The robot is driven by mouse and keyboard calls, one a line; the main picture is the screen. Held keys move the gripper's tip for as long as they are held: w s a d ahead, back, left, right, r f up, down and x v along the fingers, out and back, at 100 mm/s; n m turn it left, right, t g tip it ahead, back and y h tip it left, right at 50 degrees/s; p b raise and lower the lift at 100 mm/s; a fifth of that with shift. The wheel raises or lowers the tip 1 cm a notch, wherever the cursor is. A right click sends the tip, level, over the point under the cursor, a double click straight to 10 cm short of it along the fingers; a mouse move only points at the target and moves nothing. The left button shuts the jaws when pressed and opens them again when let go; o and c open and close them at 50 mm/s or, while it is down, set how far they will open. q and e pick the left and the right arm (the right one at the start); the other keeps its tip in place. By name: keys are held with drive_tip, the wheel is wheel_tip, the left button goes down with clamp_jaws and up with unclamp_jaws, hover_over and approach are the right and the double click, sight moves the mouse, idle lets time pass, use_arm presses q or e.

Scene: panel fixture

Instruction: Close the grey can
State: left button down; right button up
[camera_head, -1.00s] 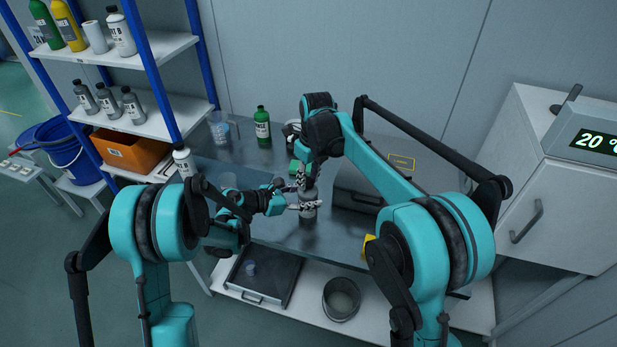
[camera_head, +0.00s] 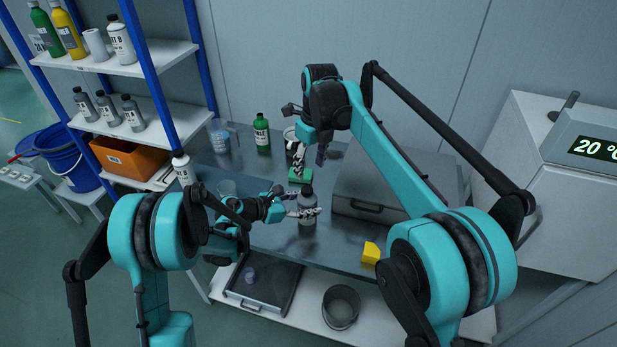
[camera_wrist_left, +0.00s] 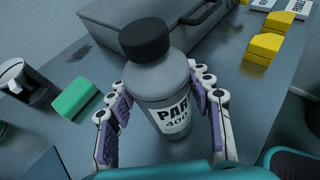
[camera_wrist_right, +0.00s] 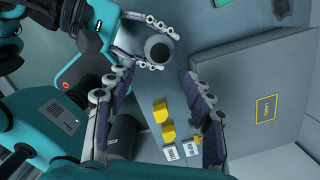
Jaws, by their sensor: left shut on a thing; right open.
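The grey can (camera_head: 307,223) is a grey bottle with a dark cap and a label. It stands upright on the table, and in the left wrist view (camera_wrist_left: 160,82) the dark cap (camera_wrist_left: 145,40) sits on its neck. How tight the cap is cannot be told. My left gripper (camera_head: 304,212) is shut around the can's body, with a finger on each side. My right gripper (camera_head: 309,157) is open and empty, above and behind the can. In the right wrist view the can's cap (camera_wrist_right: 159,46) shows beyond the open fingers, apart from them.
A grey case (camera_head: 365,185) stands right of the can. A green block (camera_head: 299,175) and a green bottle (camera_head: 262,134) are behind it. Yellow blocks (camera_wrist_left: 265,46) lie to the right. A white mug (camera_wrist_left: 14,75) stands behind left. A shelf (camera_head: 150,127) is at left.

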drive_tip(key=shift+s+d+r, duration=0.15)
drive_tip(key=shift+r, duration=1.45)
use_arm(q)
drive_tip(key=c, duration=0.6)
unclamp_jaws()
drive_tip(key=v, duration=1.2)
